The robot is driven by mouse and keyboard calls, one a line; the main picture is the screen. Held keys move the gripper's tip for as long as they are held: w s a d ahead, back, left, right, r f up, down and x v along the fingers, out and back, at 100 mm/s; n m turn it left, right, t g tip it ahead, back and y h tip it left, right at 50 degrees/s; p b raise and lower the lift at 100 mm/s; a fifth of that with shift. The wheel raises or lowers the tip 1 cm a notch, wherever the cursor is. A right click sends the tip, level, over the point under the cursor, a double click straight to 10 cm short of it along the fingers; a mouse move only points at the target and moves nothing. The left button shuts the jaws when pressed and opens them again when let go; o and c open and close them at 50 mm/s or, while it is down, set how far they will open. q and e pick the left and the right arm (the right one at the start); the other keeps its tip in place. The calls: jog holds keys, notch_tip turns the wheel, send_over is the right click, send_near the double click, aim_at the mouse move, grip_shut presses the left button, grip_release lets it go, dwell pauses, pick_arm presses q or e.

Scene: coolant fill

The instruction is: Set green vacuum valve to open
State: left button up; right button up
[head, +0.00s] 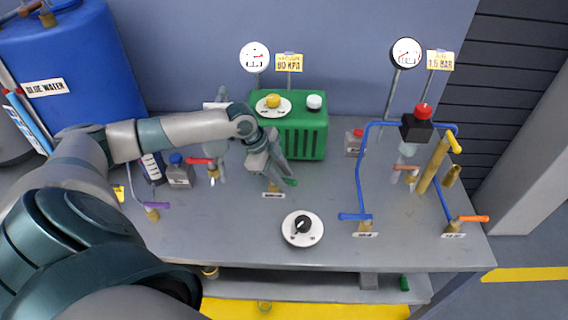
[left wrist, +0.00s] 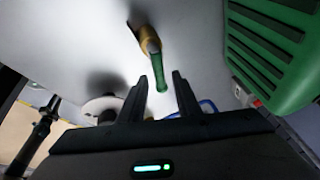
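The green vacuum valve has a brass body (head: 273,187) on the table with a small green handle (head: 291,182) pointing to the right, in front of the green pump. In the left wrist view the green handle (left wrist: 159,74) hangs from the brass body (left wrist: 149,40), and its end lies between my finger tips. My left gripper (head: 280,177) is over the valve, pointing down; it also shows in the left wrist view (left wrist: 160,78). Its fingers are apart, with a gap on both sides of the handle. My right gripper is not in view.
The green pump (head: 305,140) stands close behind the gripper. A black knob on a white dial (head: 302,228) is in front to the right. A purple-handled valve (head: 154,206) is at left. Blue pipes (head: 360,175) with blue- and orange-handled valves stand at right.

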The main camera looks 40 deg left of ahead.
pick_arm(q)
jog(key=shift+r, duration=0.1)
dwell(0.3)
jog(key=shift+r+b, duration=0.45)
jog(key=shift+r, duration=0.15)
notch_tip(320, 180, up, 2)
jog(key=shift+r+b, duration=0.15)
jog(key=shift+b, duration=0.45)
jog(key=d+r+b, duration=0.3)
jog(key=d+r, duration=0.4)
jog(key=d, duration=0.4)
jog(key=shift+w+d+r, duration=0.15)
jog(key=shift+w+d, duration=0.2)
jog(key=shift+w, duration=0.1)
